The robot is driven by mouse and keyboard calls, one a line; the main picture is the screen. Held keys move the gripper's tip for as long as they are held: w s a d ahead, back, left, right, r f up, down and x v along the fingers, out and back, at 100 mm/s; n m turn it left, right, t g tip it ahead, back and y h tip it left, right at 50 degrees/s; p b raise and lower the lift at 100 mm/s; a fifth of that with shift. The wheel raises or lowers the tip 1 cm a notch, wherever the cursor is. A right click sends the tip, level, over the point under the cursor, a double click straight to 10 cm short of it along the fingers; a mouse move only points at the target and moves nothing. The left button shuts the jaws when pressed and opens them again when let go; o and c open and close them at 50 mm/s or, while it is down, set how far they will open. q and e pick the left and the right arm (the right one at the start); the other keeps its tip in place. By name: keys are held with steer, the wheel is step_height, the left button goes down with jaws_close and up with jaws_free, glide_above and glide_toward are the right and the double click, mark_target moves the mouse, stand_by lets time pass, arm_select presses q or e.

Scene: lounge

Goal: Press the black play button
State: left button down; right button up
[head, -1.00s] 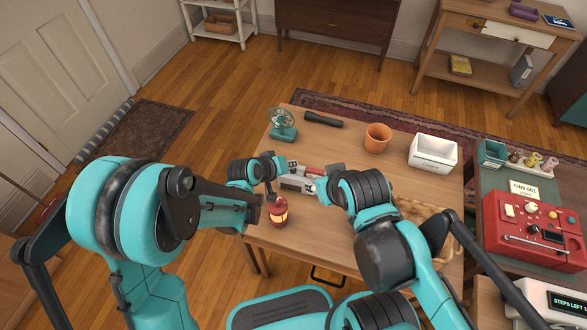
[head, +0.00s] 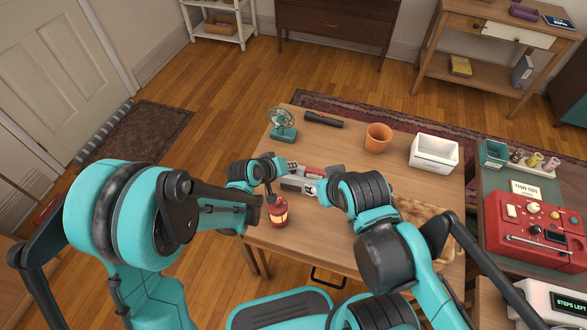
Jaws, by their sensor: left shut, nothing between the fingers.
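A small grey-and-red device (head: 298,186) lies on the wooden table between my two grippers. It is partly covered by them. I cannot make out a black play button on it at this size. My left gripper (head: 271,194) is shut and empty at the device's left end, just behind the red lantern. I cannot tell whether it touches the device. My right gripper (head: 324,184) is at the device's right end, mostly hidden behind its own wrist, so its fingers are unclear.
A red lantern (head: 278,214) stands just in front of the device. A red machine (head: 535,228) sits on the right-hand table. The table's middle back is clear.

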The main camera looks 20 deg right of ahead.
arm_select(q)
steer(key=shift+r, duration=0.3)
step_height(320, 180, up, 6)
steer(key=p, duration=0.4)
steer(key=shift+p, duration=0.35)
steer(key=s+a+r+n+t+y, duration=0.1)
steer(key=s+a+r+y, duration=0.35)
steer(key=a, duration=0.75)
steer(key=s+a+r+y, duration=0.1)
steer(key=s+a+r, duration=0.5)
steer(key=a, duration=0.7)
steer(key=s+a+r+y, duration=0.1)
steer(key=s+a, duration=0.5)
steer(key=a, duration=0.1)
steer(key=shift+t+y, duration=0.3)
steer(key=shift+y, duration=0.05)
